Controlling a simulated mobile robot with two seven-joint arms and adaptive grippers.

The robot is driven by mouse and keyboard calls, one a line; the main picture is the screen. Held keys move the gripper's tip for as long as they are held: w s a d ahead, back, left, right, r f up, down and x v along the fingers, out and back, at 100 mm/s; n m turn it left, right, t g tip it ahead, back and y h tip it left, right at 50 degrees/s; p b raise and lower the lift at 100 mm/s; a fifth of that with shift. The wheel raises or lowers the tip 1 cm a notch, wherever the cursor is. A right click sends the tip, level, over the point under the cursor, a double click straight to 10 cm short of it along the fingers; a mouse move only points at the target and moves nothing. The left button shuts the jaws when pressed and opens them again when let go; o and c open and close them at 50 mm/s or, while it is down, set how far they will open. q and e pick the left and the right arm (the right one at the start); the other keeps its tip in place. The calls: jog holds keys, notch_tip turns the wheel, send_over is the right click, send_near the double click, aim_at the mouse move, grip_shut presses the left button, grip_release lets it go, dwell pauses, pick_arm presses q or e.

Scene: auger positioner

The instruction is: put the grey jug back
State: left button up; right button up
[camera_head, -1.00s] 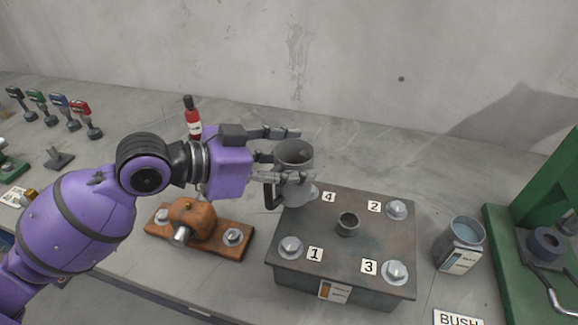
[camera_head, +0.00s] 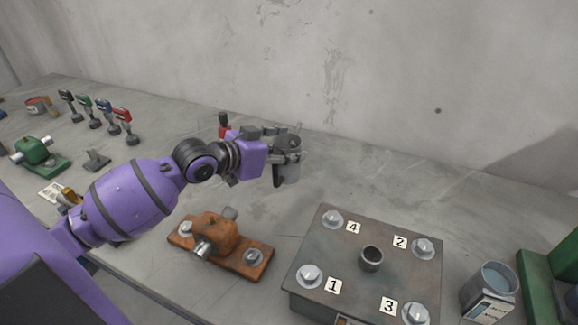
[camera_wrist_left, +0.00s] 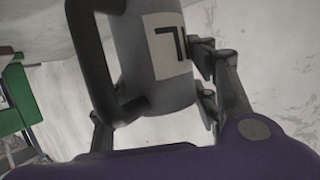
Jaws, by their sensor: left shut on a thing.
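The grey jug (camera_head: 291,166) is upright in my left gripper (camera_head: 284,150), behind the steel block with numbered bolts. The left gripper is shut on the jug's body. In the left wrist view the jug (camera_wrist_left: 165,85) fills the middle, with a dark handle (camera_wrist_left: 95,60) and a white label with a black mark. Fingers (camera_wrist_left: 215,85) of the left gripper touch its side. I cannot tell whether the jug's base touches the bench. My right gripper is not in view.
The numbered steel block (camera_head: 340,260) stands front right, an orange-brown bearing housing (camera_head: 222,240) left of it. A red bottle (camera_head: 224,125) is just behind my left wrist. A blue-grey tin (camera_head: 490,290) and green machine (camera_head: 550,285) are at right. The bench behind the block is clear.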

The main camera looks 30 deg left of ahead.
pick_arm(q)
jog(key=w+f, duration=0.1)
jog(key=w+a+f, duration=0.1)
jog(key=f, duration=0.1)
jog(key=w+f, duration=0.1)
jog(key=f, duration=0.1)
jog(key=shift+w+a+b, duration=0.25)
jog(key=shift+b, duration=0.1)
jog(key=f, duration=0.3)
jog(key=shift+w+a+f, duration=0.15)
jog(key=shift+w+f, duration=0.15)
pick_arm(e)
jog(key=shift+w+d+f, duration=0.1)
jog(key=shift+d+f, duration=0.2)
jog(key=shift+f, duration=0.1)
pick_arm(q)
jog(key=shift+f+b, duration=0.15)
jog(key=shift+b, duration=0.15)
jog(key=o, duration=1.5)
jog(key=shift+f, duration=0.1)
jog(key=shift+c, duration=0.2)
jog(key=o, duration=0.4)
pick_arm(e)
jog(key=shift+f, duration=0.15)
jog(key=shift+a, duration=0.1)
